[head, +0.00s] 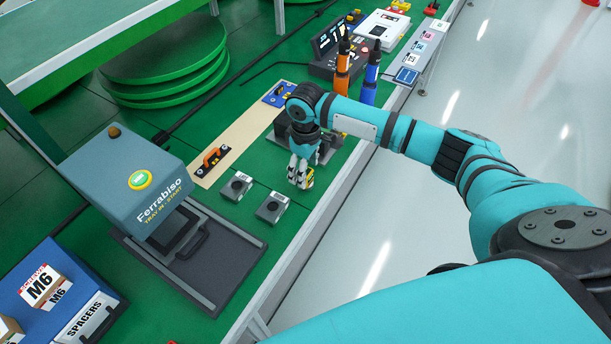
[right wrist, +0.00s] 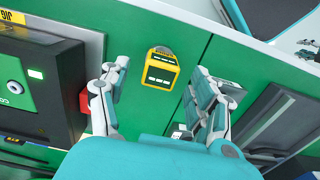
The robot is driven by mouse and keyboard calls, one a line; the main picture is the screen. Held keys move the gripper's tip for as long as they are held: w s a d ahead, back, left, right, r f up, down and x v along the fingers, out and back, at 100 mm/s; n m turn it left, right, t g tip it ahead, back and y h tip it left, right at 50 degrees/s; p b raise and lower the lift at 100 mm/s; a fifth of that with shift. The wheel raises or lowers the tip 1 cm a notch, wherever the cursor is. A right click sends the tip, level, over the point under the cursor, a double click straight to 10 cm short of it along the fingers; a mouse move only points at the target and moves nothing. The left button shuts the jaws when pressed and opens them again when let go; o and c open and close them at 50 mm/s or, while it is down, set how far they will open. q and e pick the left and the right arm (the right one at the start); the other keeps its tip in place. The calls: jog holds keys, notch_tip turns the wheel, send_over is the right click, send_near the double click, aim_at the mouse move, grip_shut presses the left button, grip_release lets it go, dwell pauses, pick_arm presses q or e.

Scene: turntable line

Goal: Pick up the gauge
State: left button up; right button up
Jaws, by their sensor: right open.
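A small yellow block with dark panels and light markings, which looks like the gauge (right wrist: 160,72), stands on the green surface in the right wrist view. It also shows in the head view (head: 308,179), partly hidden by my right gripper (head: 297,176). In the right wrist view my right gripper (right wrist: 158,80) is open, with one finger left and one right of the yellow block. I see clear gaps between the block and both fingers. My left gripper is not in view.
Two grey blocks (head: 237,186) sit left of my right gripper. A beige strip (head: 237,140) carries an orange-handled part (head: 211,160). Orange (head: 342,75) and blue (head: 369,83) tools stand behind my arm. A Ferrabiso machine (head: 125,185) stands at left.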

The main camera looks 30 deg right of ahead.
jog(key=shift+f, duration=1.2)
jog(key=shift+r, duration=0.1)
grip_shut()
